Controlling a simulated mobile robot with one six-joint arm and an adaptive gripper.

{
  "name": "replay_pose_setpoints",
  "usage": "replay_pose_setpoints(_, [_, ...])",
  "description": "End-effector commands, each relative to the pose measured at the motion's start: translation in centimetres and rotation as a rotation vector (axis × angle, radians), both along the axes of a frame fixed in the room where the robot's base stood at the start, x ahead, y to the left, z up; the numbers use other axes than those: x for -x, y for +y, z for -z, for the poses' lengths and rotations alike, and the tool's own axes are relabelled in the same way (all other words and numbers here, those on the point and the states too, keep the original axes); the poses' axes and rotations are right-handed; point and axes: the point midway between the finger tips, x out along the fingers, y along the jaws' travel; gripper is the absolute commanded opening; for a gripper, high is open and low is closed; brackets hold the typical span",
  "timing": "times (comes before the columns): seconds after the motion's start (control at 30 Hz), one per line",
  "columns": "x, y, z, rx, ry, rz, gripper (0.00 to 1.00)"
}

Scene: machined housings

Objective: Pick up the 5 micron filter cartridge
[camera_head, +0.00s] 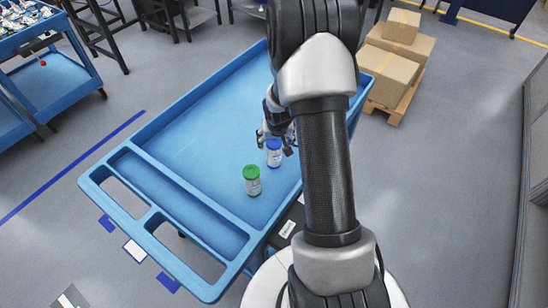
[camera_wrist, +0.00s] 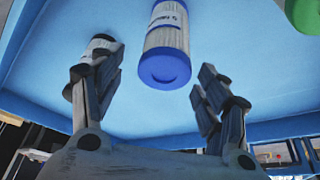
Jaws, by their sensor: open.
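A white cartridge with a blue cap (camera_head: 274,154) stands on the blue cart, right beside my gripper (camera_head: 275,138). In the wrist view this blue-capped cartridge (camera_wrist: 166,45) lies ahead, between the lines of my open fingers (camera_wrist: 160,72), with nothing held. A green-capped cartridge (camera_head: 252,181) stands nearer the cart's handle end; its green end (camera_wrist: 304,14) shows at the wrist view's top right corner. The labels are too small to read, so I cannot tell which is 5 micron.
The blue cart (camera_head: 175,189) has a raised rim and divided compartments at its handle end. Its tray is clear left of the cartridges. Cardboard boxes (camera_head: 388,75) on a pallet stand beyond the cart; another blue cart (camera_head: 62,80) stands at upper left.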

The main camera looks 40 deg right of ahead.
Motion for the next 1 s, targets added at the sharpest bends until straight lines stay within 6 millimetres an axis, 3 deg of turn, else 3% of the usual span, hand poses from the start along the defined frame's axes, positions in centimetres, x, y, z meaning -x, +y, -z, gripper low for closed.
replay_pose_setpoints(0.03, [-0.2,-0.1,0.9,0.0,0.0,-0.001,0.68])
replay_pose_setpoints(0.37, [-0.6,-0.2,2.4,0.0,0.0,0.0,0.68])
replay_pose_setpoints(0.7, [-1.4,-0.4,6.5,0.0,0.001,0.0,0.68])
replay_pose_setpoints(1.0, [-1.6,-0.5,6.5,0.0,-0.001,0.0,0.66])
